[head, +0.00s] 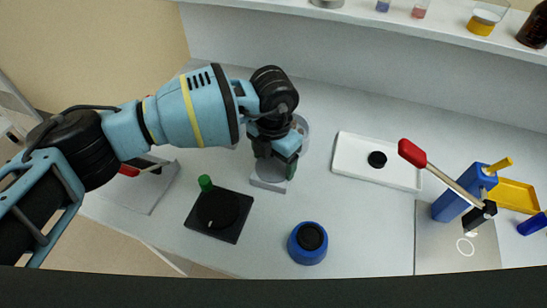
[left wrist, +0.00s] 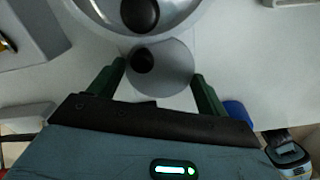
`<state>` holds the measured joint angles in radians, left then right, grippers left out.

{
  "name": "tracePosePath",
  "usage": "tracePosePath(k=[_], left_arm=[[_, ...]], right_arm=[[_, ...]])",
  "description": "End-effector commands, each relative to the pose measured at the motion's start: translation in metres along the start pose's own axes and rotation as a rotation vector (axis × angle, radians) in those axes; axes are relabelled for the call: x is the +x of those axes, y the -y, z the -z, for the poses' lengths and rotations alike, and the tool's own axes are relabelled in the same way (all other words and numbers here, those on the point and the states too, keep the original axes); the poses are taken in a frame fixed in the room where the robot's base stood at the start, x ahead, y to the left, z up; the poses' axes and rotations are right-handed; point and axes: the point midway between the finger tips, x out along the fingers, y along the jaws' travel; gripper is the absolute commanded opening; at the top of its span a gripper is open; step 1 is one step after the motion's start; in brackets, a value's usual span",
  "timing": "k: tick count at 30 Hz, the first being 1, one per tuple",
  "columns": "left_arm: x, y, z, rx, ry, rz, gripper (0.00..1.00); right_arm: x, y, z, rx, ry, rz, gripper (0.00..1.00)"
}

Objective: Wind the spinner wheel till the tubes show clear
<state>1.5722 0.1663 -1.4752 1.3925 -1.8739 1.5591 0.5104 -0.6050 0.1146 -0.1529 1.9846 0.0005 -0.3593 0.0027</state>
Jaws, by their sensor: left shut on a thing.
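My left gripper (head: 275,165) reaches down over the spinner at the middle of the bench. Its dark green fingers stand on either side of the spinner wheel (left wrist: 178,82), a grey disc with a black knob (left wrist: 142,60), and are shut on it. Beyond the wheel in the left wrist view is a round, shiny bowl (left wrist: 195,22) with a black knob at its centre. In the head view the spinner's grey base (head: 268,184) shows below the fingers; my arm hides much of the rest. I cannot make out tubes in the spinner. My right gripper is not in view.
A white tray (head: 345,150) with a black cap lies to the right. A red-handled lever (head: 412,153) and a blue box (head: 462,195) stand further right. Bottles line the shelf (head: 300,12).

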Motion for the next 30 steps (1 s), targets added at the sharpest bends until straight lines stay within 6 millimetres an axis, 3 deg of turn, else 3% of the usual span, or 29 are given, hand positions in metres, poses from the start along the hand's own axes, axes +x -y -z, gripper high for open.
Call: tracePosePath(k=[15, 30], left_arm=[[0.0009, -0.0004, 0.0002, 0.337, -0.001, -0.002, 0.54], [0.0007, -0.0002, 0.0002, 0.398, -0.001, -0.001, 0.54]], right_arm=[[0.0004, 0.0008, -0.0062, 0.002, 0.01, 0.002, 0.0], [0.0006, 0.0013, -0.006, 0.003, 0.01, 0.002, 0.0]])
